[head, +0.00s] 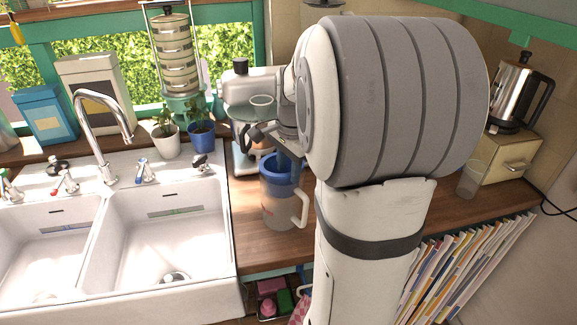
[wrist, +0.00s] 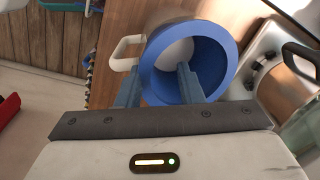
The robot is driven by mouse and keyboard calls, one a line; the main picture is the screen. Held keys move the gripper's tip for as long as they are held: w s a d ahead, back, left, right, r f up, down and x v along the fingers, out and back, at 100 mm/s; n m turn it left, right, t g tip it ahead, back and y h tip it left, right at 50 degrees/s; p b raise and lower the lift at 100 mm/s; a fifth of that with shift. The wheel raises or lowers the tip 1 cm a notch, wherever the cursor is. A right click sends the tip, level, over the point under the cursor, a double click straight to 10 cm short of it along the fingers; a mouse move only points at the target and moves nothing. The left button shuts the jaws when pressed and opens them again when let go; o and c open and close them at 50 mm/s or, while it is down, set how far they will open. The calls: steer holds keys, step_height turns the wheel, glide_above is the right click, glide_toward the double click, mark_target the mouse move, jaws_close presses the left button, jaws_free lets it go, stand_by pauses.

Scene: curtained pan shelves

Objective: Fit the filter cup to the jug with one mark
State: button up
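The blue filter cup (head: 277,172) is a thick-walled ring at the top of a translucent jug (head: 279,208) with a white handle, on the wooden counter. A small reddish mark shows on the jug's front, too small to count. In the wrist view the filter cup (wrist: 228,50) is seen from above, with the jug's white handle (wrist: 121,54) at its left. My gripper (wrist: 158,68) has its fingers apart, one over the cup's opening and one outside its near-left rim. Contact with the rim is unclear. In the head view my arm partly hides the gripper.
A metal appliance (head: 243,130) stands close behind the jug. The double sink (head: 165,235) is at the left, with plant pots (head: 201,138) behind it. A clear cup (head: 470,180) and a wooden drawer box (head: 507,158) stand at the right.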

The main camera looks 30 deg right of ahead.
steer(key=r, duration=0.5)
steer(key=r+b, duration=0.1)
steer(key=r, duration=0.1)
steer(key=shift+s+r, duration=0.35)
steer(key=shift+s, duration=0.05)
steer(key=s+a+f+n+t, duration=0.1)
steer(key=s+a+f+n, duration=0.3)
steer(key=s+a+n, duration=0.3)
steer(key=s+a+f+n+t, duration=0.1)
steer(key=s+a+f+n, duration=0.3)
steer(key=s+a+n, duration=0.3)
steer(key=shift+s+a+f+n, duration=0.15)
steer(key=shift+s+a+n, duration=0.25)
steer(key=shift+n, duration=0.7)
